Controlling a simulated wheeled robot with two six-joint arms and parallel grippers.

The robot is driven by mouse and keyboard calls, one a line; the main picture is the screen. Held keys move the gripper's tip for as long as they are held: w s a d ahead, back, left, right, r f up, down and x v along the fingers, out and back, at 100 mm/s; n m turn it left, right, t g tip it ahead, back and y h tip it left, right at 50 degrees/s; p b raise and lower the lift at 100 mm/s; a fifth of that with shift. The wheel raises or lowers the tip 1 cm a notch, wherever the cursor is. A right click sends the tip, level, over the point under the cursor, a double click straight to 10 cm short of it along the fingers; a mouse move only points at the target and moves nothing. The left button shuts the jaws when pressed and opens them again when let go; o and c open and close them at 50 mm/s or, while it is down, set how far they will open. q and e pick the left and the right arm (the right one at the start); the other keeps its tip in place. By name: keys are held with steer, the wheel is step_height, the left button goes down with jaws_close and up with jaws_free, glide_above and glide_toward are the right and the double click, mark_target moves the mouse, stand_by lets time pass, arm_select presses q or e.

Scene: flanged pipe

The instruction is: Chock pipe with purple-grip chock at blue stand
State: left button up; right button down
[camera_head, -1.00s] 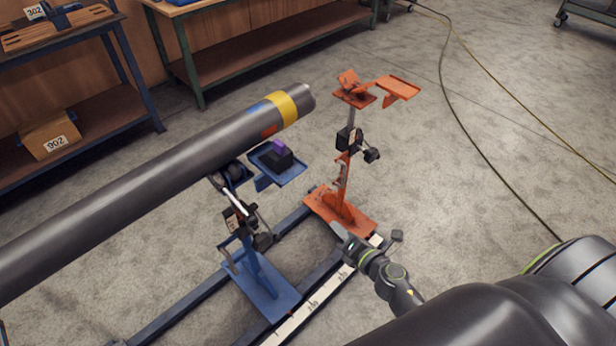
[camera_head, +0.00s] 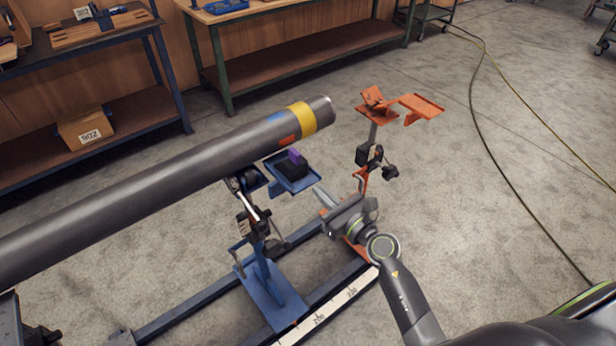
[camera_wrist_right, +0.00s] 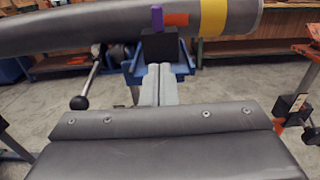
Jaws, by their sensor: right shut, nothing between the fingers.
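The dark pipe (camera_head: 150,177) with a yellow band crosses the head view from lower left to centre, resting at the blue stand (camera_head: 268,290). The black chock with a purple grip (camera_head: 293,162) sits on the blue stand's side tray (camera_head: 297,183), beside the pipe. It also shows in the right wrist view (camera_wrist_right: 159,42), straight ahead of the fingers. My right gripper (camera_head: 318,194) is shut and empty, its fingertips a little below and right of the tray. Its closed fingers also show in the right wrist view (camera_wrist_right: 160,72). My left gripper is not in view.
An orange stand (camera_head: 378,112) with an empty side plate stands right of the pipe's end. A rail with a white scale (camera_head: 325,310) runs along the floor. Workbenches (camera_head: 300,45) line the back wall. A hose (camera_head: 480,120) lies on open floor at right.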

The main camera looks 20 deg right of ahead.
mark_target(300, 173)
steer(key=x, duration=0.6)
steer(key=shift+x, duration=1.85)
steer(key=shift+f, duration=0.1)
